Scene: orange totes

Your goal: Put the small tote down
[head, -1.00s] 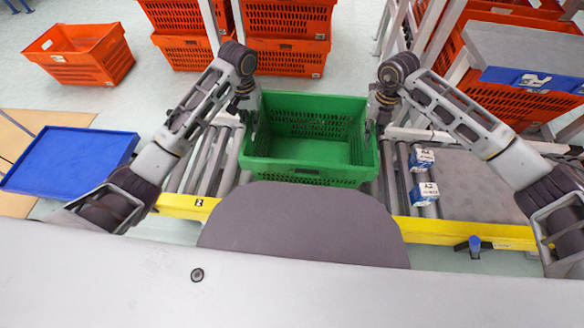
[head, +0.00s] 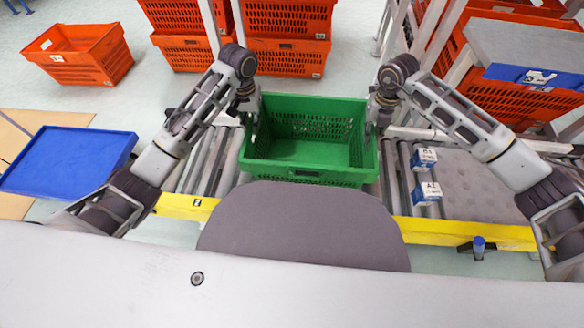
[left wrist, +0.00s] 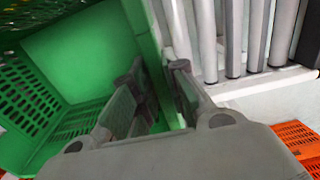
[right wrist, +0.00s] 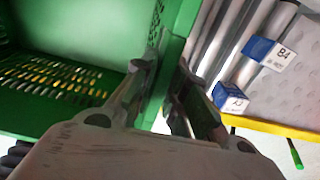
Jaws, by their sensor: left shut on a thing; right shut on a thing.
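The small tote (head: 305,178) is green, open-topped and empty, and sits level over the roller conveyor in the middle of the head view. I cannot tell whether its bottom touches the rollers. My left gripper (head: 251,125) is shut on its left wall. In the left wrist view the fingers (left wrist: 160,85) are on either side of the green wall (left wrist: 145,40). My right gripper (head: 371,125) is shut on its right wall. In the right wrist view the fingers (right wrist: 170,85) clasp the green wall (right wrist: 182,18).
Rollers (head: 208,160) show left and right of the tote, with a yellow rail (head: 445,230) in front. Two blue-and-white boxes (head: 428,193) stand close to its right. A blue tray (head: 65,160) lies at left. Orange totes (head: 288,55) are stacked behind.

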